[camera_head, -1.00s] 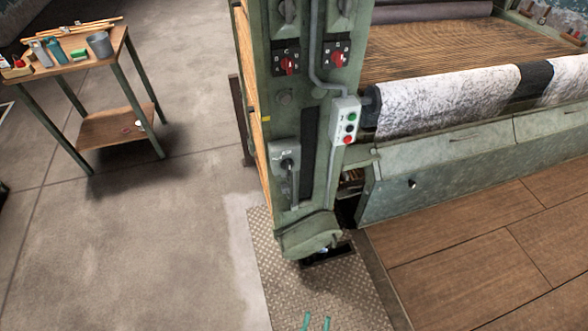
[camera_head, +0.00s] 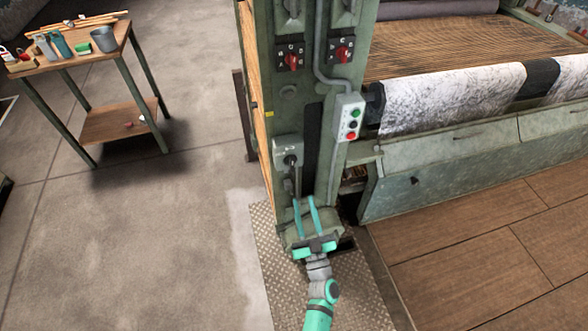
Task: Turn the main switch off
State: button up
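A grey switch box (camera_head: 282,152) with a dark rotary hub and a long lever hanging downward is on the green machine column; no label is readable on it. Two red rotary switches on black plates, a left one (camera_head: 291,61) and a right one (camera_head: 342,54), sit higher on the column. My gripper (camera_head: 305,201) is teal, with two long fingers apart and pointing up at the column. It is open and appears empty, just below the lever's lower end. The fingers cover part of the column foot. I cannot tell the depth gap to the lever.
A patterned roll (camera_head: 450,98) and metal trough extend right. A small wooden table (camera_head: 75,60) with tools stands left. The concrete floor between is clear.

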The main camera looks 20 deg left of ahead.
aim_at(292, 164)
jog(key=shift+y, duration=0.4)
jog(key=x, duration=1.2)
jog(key=shift+w+a+f, duration=0.15)
jog(key=shift+w+a, duration=0.15)
jog(key=shift+w, duration=0.05)
jog(key=shift+c, duration=0.6)
grip_shut()
